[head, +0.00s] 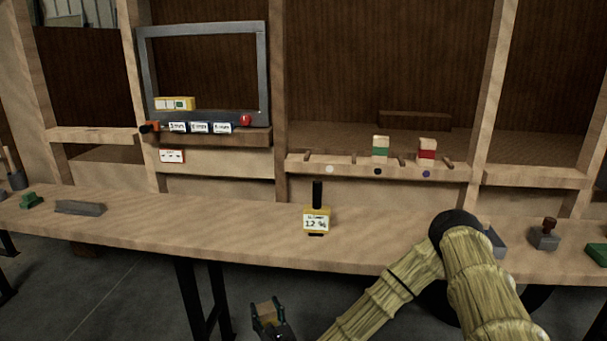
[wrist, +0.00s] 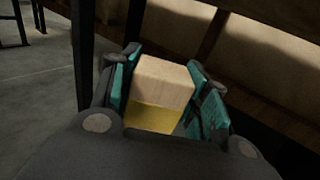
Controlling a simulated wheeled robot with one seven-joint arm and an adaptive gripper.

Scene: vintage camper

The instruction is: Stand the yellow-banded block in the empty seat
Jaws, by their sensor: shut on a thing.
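My gripper (head: 268,318) is low in front of the workbench, below its front edge in the head view. It is shut on the yellow-banded block (wrist: 164,80), a pale wooden block with a yellow band, held between teal finger pads in the wrist view. The empty seat (head: 330,159) is the leftmost space between wooden pegs on the shelf, above a white dot. To its right, a green-banded block (head: 380,149) stands above a black dot and a red-banded block (head: 427,151) above a purple dot. My gripper is well apart from the shelf.
The workbench (head: 240,224) runs across the view below the shelf. A yellow labelled object with a black handle (head: 316,219) stands on it, below the empty seat. A grey frame (head: 268,80) stands at left. A stamp-like tool (head: 545,236) and green block (head: 598,253) are at right.

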